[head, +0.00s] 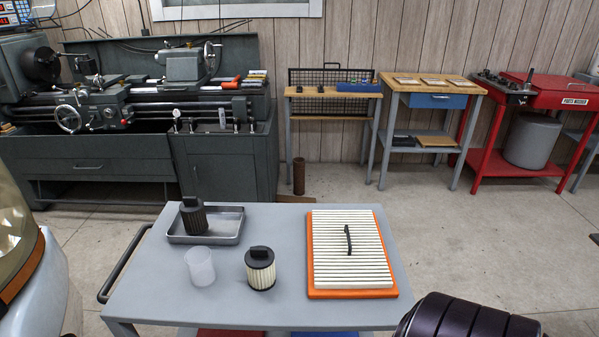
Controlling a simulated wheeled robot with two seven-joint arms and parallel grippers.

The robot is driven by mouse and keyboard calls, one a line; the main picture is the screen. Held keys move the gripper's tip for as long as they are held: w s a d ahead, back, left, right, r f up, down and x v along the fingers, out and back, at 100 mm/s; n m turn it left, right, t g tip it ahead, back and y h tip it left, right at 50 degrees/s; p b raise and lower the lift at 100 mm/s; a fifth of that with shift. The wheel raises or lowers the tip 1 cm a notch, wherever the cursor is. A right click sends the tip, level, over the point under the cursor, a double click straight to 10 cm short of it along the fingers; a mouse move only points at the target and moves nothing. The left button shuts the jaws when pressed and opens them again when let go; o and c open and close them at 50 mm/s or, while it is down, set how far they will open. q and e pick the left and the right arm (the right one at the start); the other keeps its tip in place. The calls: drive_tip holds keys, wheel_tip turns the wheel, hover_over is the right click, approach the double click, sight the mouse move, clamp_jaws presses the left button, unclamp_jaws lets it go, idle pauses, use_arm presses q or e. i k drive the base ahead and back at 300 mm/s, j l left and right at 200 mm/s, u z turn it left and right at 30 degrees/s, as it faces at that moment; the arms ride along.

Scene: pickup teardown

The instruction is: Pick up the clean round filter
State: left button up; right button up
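The clean round filter (260,274) stands upright on the grey cart top (215,315), near its front middle. It has pale cream pleats, a black cap with a raised grip, and a dark base. A second, dark brown round filter (194,220) with a black cap stands in a shallow metal tray (228,237) behind and to the left. Neither of my grippers shows in the head view, so nothing is seen touching the clean filter.
A translucent cup (200,267) stands just left of the clean filter. A flat orange-framed panel filter (350,293) with a black strip (348,240) lies to its right. The cart has a black handle (122,265) on its left. Benches and a lathe (150,100) stand behind, across open floor.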

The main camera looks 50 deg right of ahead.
sight(260, 260)
drive_tip(key=l+z, duration=0.1)
drive_tip(key=z, duration=1.1)
